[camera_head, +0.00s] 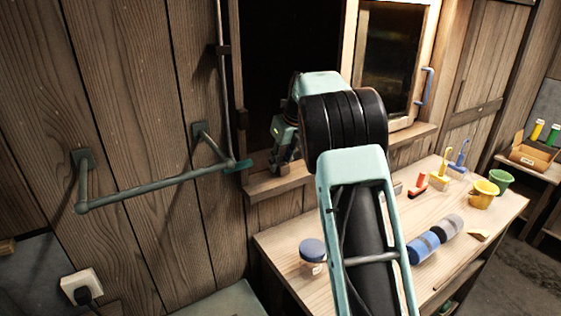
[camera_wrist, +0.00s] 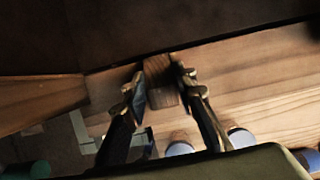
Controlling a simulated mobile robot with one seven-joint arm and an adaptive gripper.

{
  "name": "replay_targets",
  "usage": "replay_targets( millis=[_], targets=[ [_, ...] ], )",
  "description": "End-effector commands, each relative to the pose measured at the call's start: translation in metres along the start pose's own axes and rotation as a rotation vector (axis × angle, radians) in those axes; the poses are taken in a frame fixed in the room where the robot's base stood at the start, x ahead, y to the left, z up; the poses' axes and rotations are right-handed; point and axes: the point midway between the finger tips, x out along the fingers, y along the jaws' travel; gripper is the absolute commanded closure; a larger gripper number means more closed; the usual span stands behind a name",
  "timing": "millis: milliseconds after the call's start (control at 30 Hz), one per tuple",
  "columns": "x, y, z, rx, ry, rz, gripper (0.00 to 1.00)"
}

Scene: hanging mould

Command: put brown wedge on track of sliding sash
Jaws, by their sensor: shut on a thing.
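My gripper (camera_wrist: 162,78) is shut on the brown wedge (camera_wrist: 162,94), a small wooden block between the two fingers in the wrist view. In the head view my gripper (camera_head: 284,162) is low at the left part of the window opening, just over the wooden sill (camera_head: 262,187). The wedge cannot be made out there. The sliding sash (camera_head: 388,62), a pale wooden frame with dark glass and a blue handle (camera_head: 425,86), stands at the right of the opening. The track is largely hidden by my arm. Whether the wedge touches the sill wood (camera_wrist: 255,75) I cannot tell.
A workbench (camera_head: 285,238) below the window holds a blue-lidded jar (camera_head: 312,252), a blue cylinder (camera_head: 424,248), a red-handled tool (camera_head: 418,186), a yellow cup (camera_head: 483,194) and a green cup (camera_head: 501,181). A metal rail (camera_head: 150,189) juts from the wall at left.

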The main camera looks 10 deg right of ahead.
Motion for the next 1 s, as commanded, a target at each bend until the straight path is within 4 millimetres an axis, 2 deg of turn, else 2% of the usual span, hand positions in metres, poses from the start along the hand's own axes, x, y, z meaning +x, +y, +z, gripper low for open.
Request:
replay_targets(
  millis=[267,300,500,800,867,1000],
  targets=[
    [0.006,0.0,-0.002,0.0,0.0,0.0,0.96],
    [0.006,0.0,-0.002,0.0,-0.001,-0.001,0.74],
    [0.005,0.0,-0.002,0.0,0.0,0.0,0.54],
    [0.003,0.0,-0.002,0.0,-0.001,0.0,0.54],
    [-0.002,0.0,-0.002,0.0,-0.001,-0.001,0.54],
    [-0.025,0.0,-0.001,0.0,-0.004,-0.001,0.54]
  ],
)
